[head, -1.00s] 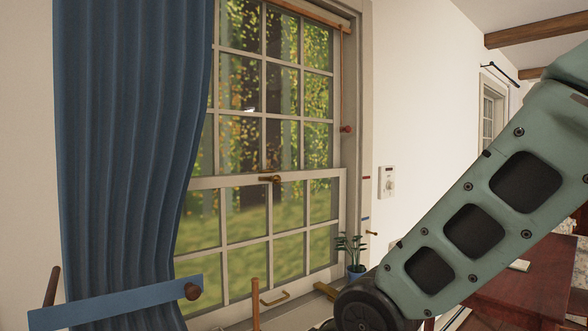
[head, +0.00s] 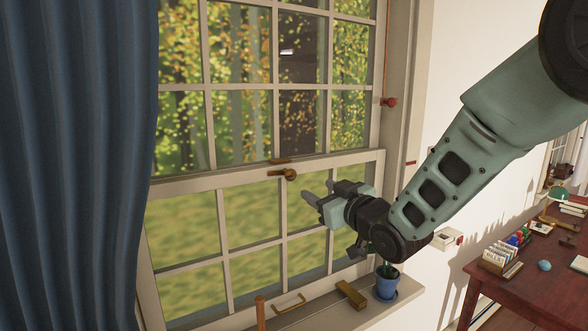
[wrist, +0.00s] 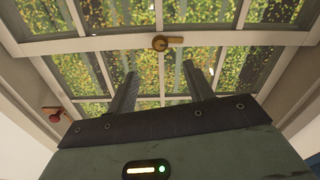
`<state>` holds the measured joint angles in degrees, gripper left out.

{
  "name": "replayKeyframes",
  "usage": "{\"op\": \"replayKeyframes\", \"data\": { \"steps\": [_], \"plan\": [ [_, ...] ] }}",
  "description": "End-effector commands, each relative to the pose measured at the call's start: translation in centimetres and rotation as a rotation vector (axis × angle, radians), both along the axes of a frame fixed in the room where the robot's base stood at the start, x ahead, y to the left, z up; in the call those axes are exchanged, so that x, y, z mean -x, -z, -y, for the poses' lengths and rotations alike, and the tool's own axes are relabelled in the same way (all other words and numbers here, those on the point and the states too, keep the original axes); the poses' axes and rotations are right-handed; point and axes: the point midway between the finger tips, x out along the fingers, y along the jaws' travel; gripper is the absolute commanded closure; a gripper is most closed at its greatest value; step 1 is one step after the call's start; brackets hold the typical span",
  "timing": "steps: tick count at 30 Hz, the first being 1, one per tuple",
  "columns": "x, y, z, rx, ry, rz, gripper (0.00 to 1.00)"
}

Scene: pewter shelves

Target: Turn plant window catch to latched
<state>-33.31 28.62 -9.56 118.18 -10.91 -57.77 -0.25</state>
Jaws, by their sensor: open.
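The brass window catch (head: 289,174) sits at the middle of the meeting rail between the upper and lower sashes. Its lever lies along the rail, and a second brass piece shows just above it. The catch also shows in the wrist view (wrist: 160,43), above and beyond the fingers, with its lever pointing right. My gripper (head: 318,190) is open and empty, to the right of the catch and slightly lower, in front of the lower sash. Its two fingers point toward the window in the wrist view (wrist: 159,80), apart from the catch. The plant (head: 388,268) is mostly hidden by my arm.
A blue curtain (head: 75,170) hangs on the left. A red knob (head: 389,102) is on the right frame. A blue pot (head: 386,284), a brass block (head: 351,294) and a sash handle (head: 289,303) are low down. A cluttered wooden table (head: 520,270) stands right.

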Motion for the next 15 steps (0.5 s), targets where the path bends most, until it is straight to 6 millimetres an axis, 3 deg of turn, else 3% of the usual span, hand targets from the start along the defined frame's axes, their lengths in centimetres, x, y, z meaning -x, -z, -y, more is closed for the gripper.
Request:
{"op": "replayKeyframes", "data": {
  "steps": [15],
  "plan": [
    [-8.6, -0.4, -5.8, 0.001, 0.000, -0.002, 0.48]
  ]
}}
